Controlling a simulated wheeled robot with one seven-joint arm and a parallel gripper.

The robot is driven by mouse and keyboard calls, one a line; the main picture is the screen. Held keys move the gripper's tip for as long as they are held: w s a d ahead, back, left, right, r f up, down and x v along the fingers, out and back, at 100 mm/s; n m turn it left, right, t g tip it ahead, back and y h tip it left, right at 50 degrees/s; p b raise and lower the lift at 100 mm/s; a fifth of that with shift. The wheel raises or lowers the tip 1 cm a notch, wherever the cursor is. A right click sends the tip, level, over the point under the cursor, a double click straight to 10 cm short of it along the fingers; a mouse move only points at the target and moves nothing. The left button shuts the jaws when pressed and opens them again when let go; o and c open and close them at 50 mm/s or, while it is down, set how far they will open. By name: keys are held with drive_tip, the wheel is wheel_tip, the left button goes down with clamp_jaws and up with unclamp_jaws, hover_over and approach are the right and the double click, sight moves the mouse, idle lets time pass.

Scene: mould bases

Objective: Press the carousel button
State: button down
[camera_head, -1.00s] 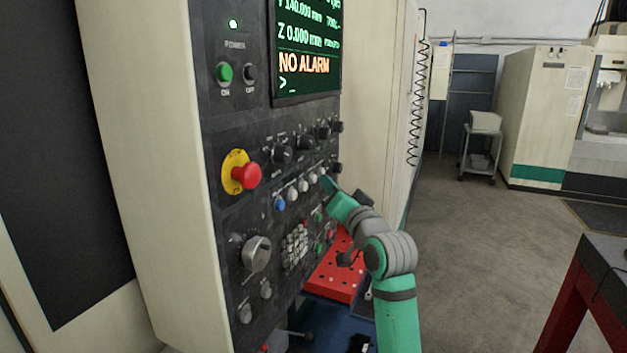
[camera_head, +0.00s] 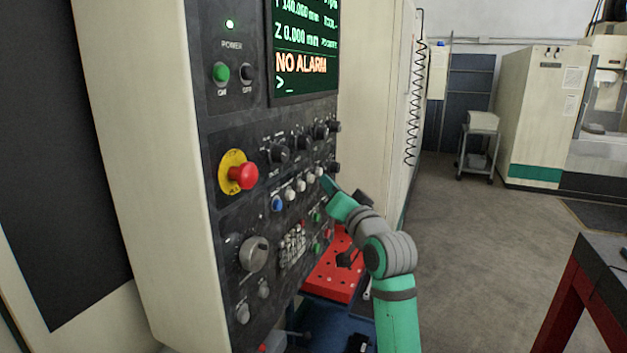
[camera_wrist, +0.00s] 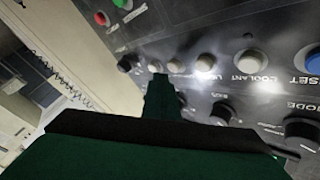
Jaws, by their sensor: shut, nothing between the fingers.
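A row of round push buttons runs across the dark control panel (camera_head: 225,205). It holds a blue button (camera_head: 278,203) and several pale ones beside it. In the wrist view the blue reset button (camera_wrist: 313,60) and the coolant button (camera_wrist: 250,61) have readable labels. A pale button (camera_wrist: 207,62) and another (camera_wrist: 175,66) follow to the left. No carousel label is readable. My gripper (camera_head: 327,183) is shut and empty at the far end of the row. In the wrist view its tip (camera_wrist: 159,80) overlaps the last pale button (camera_wrist: 155,67); whether it touches cannot be told.
Black knobs (camera_head: 278,153) stick out above the row, and a red emergency stop (camera_head: 243,175) sits to the left. A keypad (camera_head: 292,247) lies below. A red perforated tray (camera_head: 334,272) is under the panel. Open floor (camera_head: 470,240) lies to the right.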

drive_tip(key=shift+w+a, duration=0.1)
drive_tip(key=shift+w, duration=0.05)
drive_tip(key=shift+a, duration=0.1)
idle(0.7)
drive_tip(key=shift+w+a, duration=0.15)
drive_tip(key=shift+a, duration=0.45)
idle(0.4)
drive_tip(key=shift+s+d, duration=0.2)
drive_tip(key=shift+d, duration=0.25)
drive_tip(key=shift+s+d, duration=0.2)
drive_tip(key=shift+d, duration=0.25)
